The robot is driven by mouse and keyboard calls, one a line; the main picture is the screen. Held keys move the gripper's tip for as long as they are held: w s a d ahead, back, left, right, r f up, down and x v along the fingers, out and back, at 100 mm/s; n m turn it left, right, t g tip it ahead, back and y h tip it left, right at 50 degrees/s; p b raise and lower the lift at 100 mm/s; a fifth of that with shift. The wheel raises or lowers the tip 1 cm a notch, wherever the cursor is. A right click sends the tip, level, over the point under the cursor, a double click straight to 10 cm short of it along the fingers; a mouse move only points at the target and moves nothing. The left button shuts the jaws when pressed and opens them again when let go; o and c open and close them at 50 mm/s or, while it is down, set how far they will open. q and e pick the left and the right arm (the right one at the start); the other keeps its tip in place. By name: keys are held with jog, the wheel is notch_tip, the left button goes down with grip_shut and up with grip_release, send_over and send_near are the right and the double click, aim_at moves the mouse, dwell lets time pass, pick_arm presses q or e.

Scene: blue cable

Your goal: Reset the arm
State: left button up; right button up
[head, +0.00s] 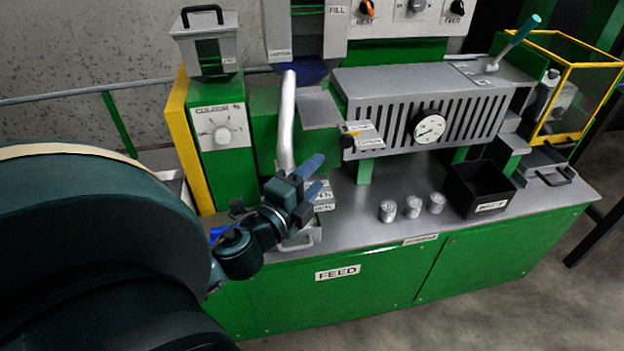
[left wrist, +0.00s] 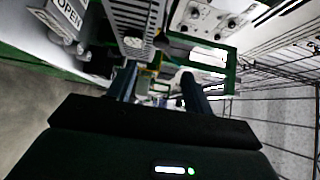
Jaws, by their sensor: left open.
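My left arm reaches in from the left in the head view. Its gripper (head: 309,178) is open, with two blue fingers apart and nothing seen between them. It is in front of the silver lever (head: 287,120) and above the front left part of the green machine's grey worktop (head: 375,223). Labels behind the gripper are partly hidden by it. In the left wrist view the two dark fingers (left wrist: 155,88) show spread apart, with the machine beyond them. My right gripper is not in view.
Several metal pieces are on the worktop, including a small can (head: 387,211), beside a black bin (head: 480,188). A slotted grey housing with a gauge (head: 429,127) stands behind. A yellow-framed guard (head: 571,95) is at the right. Grey floor lies in front.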

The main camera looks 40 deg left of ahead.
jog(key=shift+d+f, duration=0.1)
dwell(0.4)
pick_arm(q)
jog(key=s+d+f+n+g+h+p, duration=0.2)
jog(key=s+d+f+n+g, duration=0.1)
jog(key=s+d+f+n, duration=0.2)
jog(key=s+d+f+n+g+h+p, duration=0.2)
jog(key=d+f+n, duration=0.6)
jog(key=d+f, duration=0.4)
jog(key=s+g+h, duration=0.1)
jog(key=s+g, duration=0.1)
jog(key=s, duration=0.1)
jog(key=shift+f+n, duration=0.15)
jog(key=shift+n, duration=0.25)
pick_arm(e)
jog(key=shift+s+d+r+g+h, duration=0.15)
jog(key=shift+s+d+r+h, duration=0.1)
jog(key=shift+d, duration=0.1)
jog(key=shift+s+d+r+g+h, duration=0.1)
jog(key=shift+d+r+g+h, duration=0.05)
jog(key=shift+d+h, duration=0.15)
pick_arm(q)
jog(key=shift+d, duration=0.1)
